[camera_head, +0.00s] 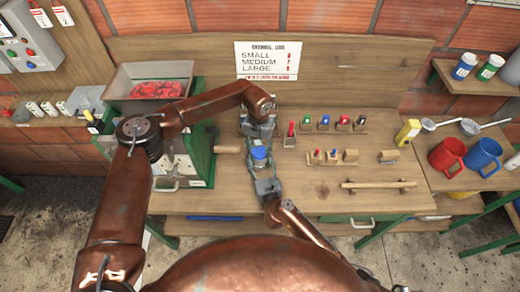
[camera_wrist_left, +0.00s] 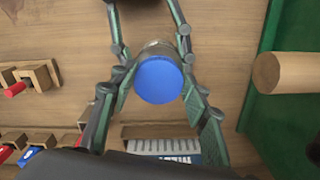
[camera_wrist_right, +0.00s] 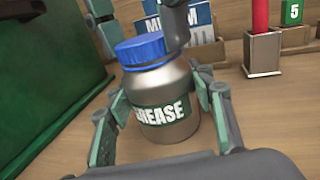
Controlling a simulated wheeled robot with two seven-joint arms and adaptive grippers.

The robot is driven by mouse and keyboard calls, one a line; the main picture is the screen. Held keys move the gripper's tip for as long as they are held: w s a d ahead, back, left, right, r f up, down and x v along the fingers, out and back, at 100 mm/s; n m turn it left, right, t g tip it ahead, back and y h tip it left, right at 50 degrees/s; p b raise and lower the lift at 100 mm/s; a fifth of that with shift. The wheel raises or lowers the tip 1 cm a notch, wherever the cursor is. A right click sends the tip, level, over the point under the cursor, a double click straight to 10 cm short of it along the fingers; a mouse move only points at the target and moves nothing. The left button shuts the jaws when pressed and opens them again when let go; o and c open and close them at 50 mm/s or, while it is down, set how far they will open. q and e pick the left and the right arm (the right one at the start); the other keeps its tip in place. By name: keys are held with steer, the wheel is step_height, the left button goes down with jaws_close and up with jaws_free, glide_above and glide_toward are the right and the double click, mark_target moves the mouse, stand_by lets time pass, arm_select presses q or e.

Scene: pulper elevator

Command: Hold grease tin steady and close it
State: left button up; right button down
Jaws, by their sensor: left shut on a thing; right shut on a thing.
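The grease tin (camera_head: 260,164) stands upright on the wooden bench, a silver jar with a green GREASE label (camera_wrist_right: 166,112). Its blue lid (camera_head: 259,152) sits on top, and shows round in the left wrist view (camera_wrist_left: 159,80). My right gripper (camera_head: 263,173) comes from the near side and is shut on the tin's body, a finger on each side. My left gripper (camera_head: 259,143) reaches from the far side and is shut on the blue lid. Whether the lid is tight cannot be told.
A sign (camera_head: 268,60) leans at the back. Several small wooden holders with coloured pieces (camera_head: 325,122) stand right of the tin. A green machine (camera_head: 200,150) with a wooden handle (camera_head: 228,149) stands close on the left. Red mug (camera_head: 447,153) and blue mug (camera_head: 483,154) are far right.

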arm_select(q)
steer(key=m, duration=0.5)
steer(key=shift+w+a, duration=0.1)
steer(key=o, duration=0.7)
steer(key=shift+r, duration=2.3)
steer(key=shift+c, duration=0.4)
